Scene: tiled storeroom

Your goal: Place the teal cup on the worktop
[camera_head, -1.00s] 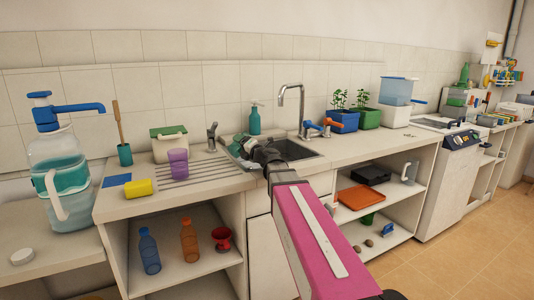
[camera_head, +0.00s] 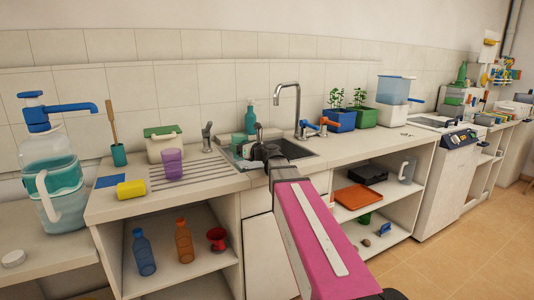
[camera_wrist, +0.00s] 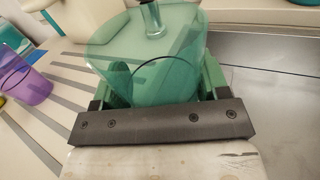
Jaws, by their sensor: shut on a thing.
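The teal cup (camera_wrist: 150,65) is see-through and fills the upper middle of the wrist view. My gripper (camera_wrist: 155,92) is shut on it, with a finger on each side. In the head view my gripper (camera_head: 256,150) is over the worktop (camera_head: 350,148) by the sink's left end, partly hidden by my arm. The held cup shows there only as a small teal patch (camera_head: 239,139). Its base and its height above the surface are hard to tell.
The sink (camera_head: 295,149) with its tall tap lies just right of my gripper. A ribbed draining area with a purple cup (camera_head: 172,161) is to the left. A teal soap bottle (camera_head: 250,116) stands behind. Clear worktop lies right of the sink, before the planters (camera_head: 341,120).

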